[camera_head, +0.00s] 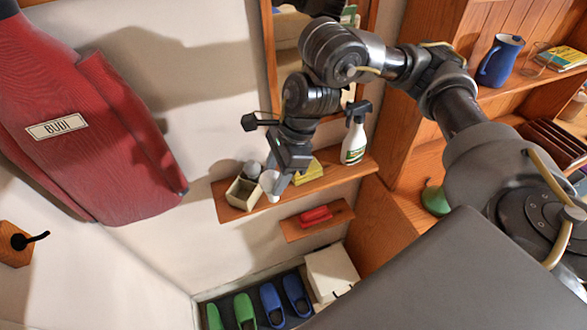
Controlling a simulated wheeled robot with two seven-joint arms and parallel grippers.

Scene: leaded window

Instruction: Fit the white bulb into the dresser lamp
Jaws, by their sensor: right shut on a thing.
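My right gripper (279,184) is over the left part of a small wooden wall shelf (330,178). It is shut on the white bulb (268,180), which shows as a pale round shape at the fingertips, just right of a small open cream box (242,193). A greyish round bulb (251,168) is at the back of that box. A green rounded thing (436,200) stands on the wooden dresser (398,205) at right; it may be the lamp, but my arm hides part of it. My left gripper is out of view.
A spray bottle (354,138) and a yellow item (308,171) stand right of the gripper. A lower shelf (337,215) holds a red item (316,216). A red coat (75,120) hangs at left. A blue jug (499,62) and a glass (534,60) stand on the dresser.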

